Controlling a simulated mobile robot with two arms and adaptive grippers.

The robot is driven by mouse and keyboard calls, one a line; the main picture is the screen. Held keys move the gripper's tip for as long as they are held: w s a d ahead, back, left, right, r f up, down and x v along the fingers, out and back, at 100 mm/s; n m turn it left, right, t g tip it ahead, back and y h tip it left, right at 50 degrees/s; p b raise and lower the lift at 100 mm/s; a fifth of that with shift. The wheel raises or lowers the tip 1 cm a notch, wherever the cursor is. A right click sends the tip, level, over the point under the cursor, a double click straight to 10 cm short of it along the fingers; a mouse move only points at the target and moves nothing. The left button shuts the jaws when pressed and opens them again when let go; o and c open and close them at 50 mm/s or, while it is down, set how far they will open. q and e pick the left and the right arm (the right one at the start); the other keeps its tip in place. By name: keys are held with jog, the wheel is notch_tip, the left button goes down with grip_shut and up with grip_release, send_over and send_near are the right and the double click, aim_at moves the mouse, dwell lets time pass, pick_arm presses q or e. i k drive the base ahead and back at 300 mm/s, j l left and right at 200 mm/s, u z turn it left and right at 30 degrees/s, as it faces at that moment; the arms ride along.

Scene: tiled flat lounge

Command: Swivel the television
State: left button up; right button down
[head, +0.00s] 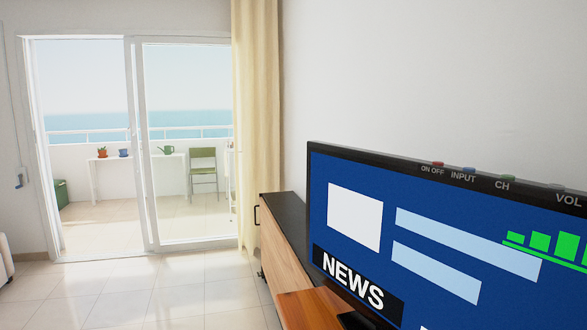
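The television (447,235) fills the lower right of the head view, close to me. It is on and shows a blue news picture with the word NEWS. Its black top edge carries buttons marked ON OFF, INPUT, CH and VOL. Its screen faces left and toward me, and its right side is cut off by the picture edge. A dark piece of its stand (358,321) shows at the bottom edge. Neither of my grippers is in view.
A wooden cabinet (285,240) with a dark top is behind the television, against the white wall. An orange-brown wooden surface (310,308) lies below the screen. A cream curtain (258,120) hangs beside glass doors to a balcony. The tiled floor (150,294) at left is clear.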

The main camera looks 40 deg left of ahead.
aim_at(408, 243)
jog(key=k+j, duration=0.1)
jog(key=j, duration=0.35)
jog(key=k+j, duration=0.1)
jog(key=j, duration=0.4)
jog(key=k+j, duration=0.1)
jog(key=j, duration=0.35)
